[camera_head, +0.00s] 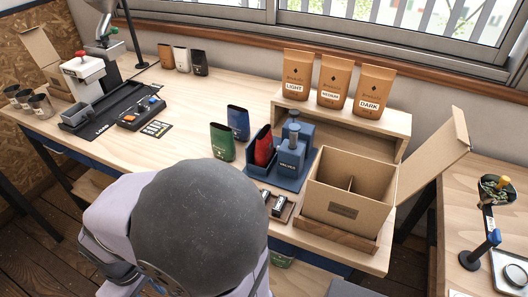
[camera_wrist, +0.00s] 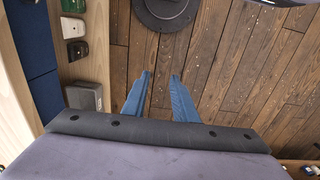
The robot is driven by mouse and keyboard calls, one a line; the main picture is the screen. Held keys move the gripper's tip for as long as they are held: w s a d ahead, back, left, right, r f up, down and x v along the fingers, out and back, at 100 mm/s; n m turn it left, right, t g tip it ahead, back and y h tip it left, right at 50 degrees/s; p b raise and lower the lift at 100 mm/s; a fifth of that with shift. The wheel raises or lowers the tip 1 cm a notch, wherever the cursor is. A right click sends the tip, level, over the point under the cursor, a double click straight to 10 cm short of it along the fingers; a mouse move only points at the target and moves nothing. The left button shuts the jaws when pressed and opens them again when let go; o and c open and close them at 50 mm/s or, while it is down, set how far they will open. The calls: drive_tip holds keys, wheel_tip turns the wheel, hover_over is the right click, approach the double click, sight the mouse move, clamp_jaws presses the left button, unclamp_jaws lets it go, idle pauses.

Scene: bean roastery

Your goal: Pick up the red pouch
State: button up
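The red pouch does not show there. My gripper is not visible in the head view, where my own arm fills the lower middle.
A green pouch (camera_head: 221,141) and a blue pouch (camera_head: 238,122) stand left of the red one. An open cardboard box (camera_head: 346,207) stands to the right. Three brown bags (camera_head: 334,83) sit on a wooden riser behind. The bench between the pouches and the grinder is largely clear.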

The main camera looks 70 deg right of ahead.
drive_tip(key=s+d+r+m+p, duration=0.2)
drive_tip(key=d+r+m+p, duration=0.1)
drive_tip(key=d, duration=0.8)
drive_tip(key=s+d+r+m+p, duration=0.2)
drive_tip(key=d+m, duration=0.3)
drive_tip(key=d, duration=0.7)
drive_tip(key=s+d+r+m+h+p, duration=0.1)
drive_tip(key=d+r+m+p, duration=0.3)
drive_tip(key=d, duration=0.8)
drive_tip(key=shift+s+m, duration=0.3)
drive_tip(key=shift+s, duration=0.45)
drive_tip(key=d+r+m+h, duration=0.1)
drive_tip(key=d+r, duration=0.2)
drive_tip(key=d, duration=0.1)
drive_tip(key=w+d+r+m+h, duration=0.1)
drive_tip(key=d+r+m, duration=0.1)
drive_tip(key=d+r, duration=0.1)
drive_tip(key=w+d+r+m+h, duration=0.1)
drive_tip(key=d+r, duration=0.2)
drive_tip(key=d, duration=0.2)
drive_tip(key=shift+w+d+r+h, duration=0.1)
drive_tip(key=shift+w+d+h, duration=0.15)
drive_tip(key=shift+h, duration=0.05)
drive_tip(key=shift+m, duration=0.7)
